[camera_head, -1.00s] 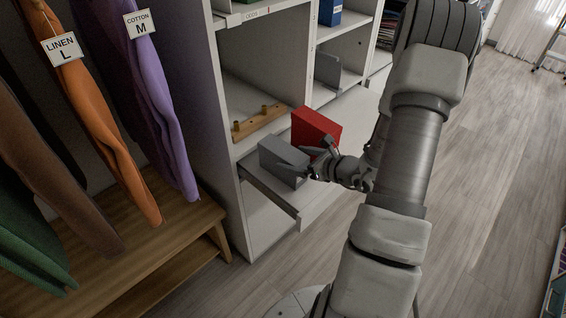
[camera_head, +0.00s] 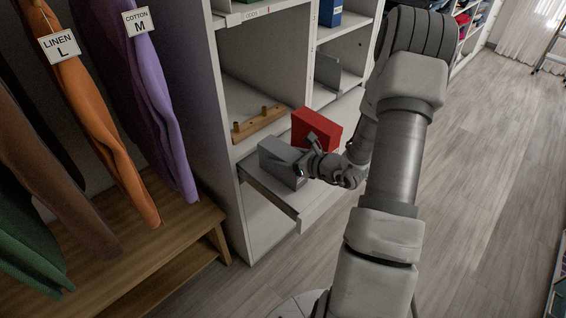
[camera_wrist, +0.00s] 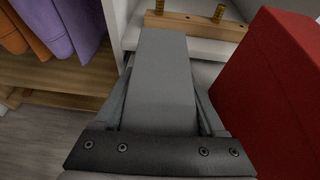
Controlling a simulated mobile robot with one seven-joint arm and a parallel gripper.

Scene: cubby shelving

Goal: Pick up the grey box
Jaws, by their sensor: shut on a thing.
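The grey box (camera_head: 281,160) stands on the low pull-out shelf of the cubby unit, at its left end in the head view. In the wrist view the grey box (camera_wrist: 162,85) lies between my two fingers, running away from the camera. My gripper (camera_head: 298,166) has come in from the right and is shut on the box. In the wrist view my gripper (camera_wrist: 160,112) has one finger along each side of it. The fingertips are partly hidden. I cannot tell whether the box's underside touches the shelf.
A red box (camera_head: 316,129) stands right beside the grey box, close to my right finger in the wrist view. A wooden peg rail (camera_head: 259,123) lies in the cubby behind. The pull-out shelf (camera_head: 270,190) has a raised front edge. Clothes hang at left above a wooden bench (camera_head: 190,225).

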